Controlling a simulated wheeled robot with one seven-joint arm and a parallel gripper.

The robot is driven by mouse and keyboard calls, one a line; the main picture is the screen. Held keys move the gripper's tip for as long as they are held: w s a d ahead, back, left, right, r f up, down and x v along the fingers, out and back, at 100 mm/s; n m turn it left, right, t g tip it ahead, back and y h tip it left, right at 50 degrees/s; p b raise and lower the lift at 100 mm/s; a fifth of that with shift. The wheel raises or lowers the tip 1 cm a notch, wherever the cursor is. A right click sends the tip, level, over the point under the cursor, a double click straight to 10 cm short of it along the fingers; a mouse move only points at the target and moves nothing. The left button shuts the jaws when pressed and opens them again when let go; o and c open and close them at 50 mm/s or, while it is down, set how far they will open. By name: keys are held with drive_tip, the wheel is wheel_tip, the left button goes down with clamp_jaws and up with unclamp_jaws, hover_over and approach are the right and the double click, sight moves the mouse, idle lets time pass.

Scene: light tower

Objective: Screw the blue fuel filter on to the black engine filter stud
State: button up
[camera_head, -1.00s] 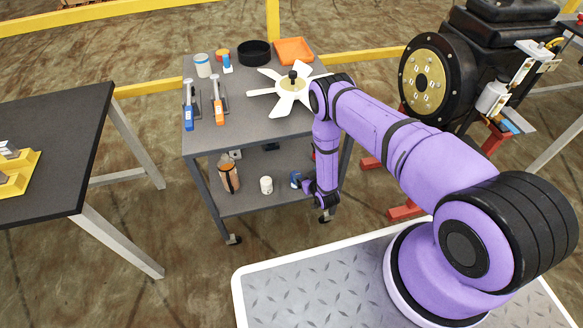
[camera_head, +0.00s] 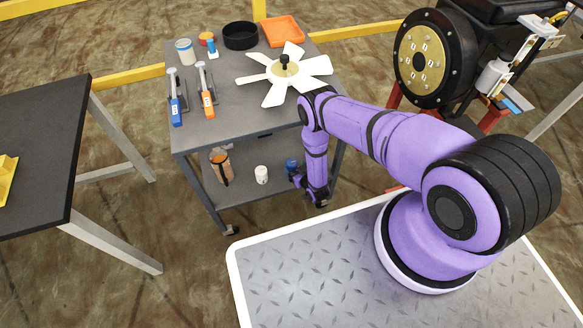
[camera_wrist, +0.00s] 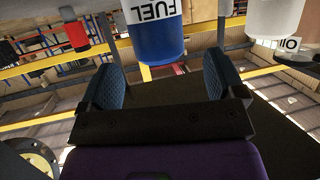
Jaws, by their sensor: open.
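The blue fuel filter (camera_head: 291,163) stands on the lower shelf of the grey cart, at its right side. In the wrist view the blue fuel filter (camera_wrist: 158,38), with a white FUEL label, is at the top middle, beyond the fingertips and roughly in line with the gap. My gripper (camera_wrist: 163,80) is open and empty, with one dark finger on each side. In the head view my gripper (camera_head: 298,182) is low beside the shelf, close to the filter and partly hidden by my arm. The black engine (camera_head: 428,55) stands at right; I cannot make out the stud.
The cart's lower shelf also holds a white filter (camera_head: 261,174) and a copper-coloured container (camera_head: 221,167). A white fan (camera_head: 285,72), tools and trays lie on the cart's top (camera_head: 235,100), above my gripper. A dark table (camera_head: 40,140) stands at left.

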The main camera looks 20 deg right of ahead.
sight(294, 165)
drive_tip(key=x, duration=0.4)
drive_tip(key=shift+w, duration=0.4)
drive_tip(key=shift+c, duration=0.2)
drive_tip(key=c, duration=1.2)
drive_tip(key=shift+c, duration=0.2)
drive_tip(key=shift+r, duration=0.1)
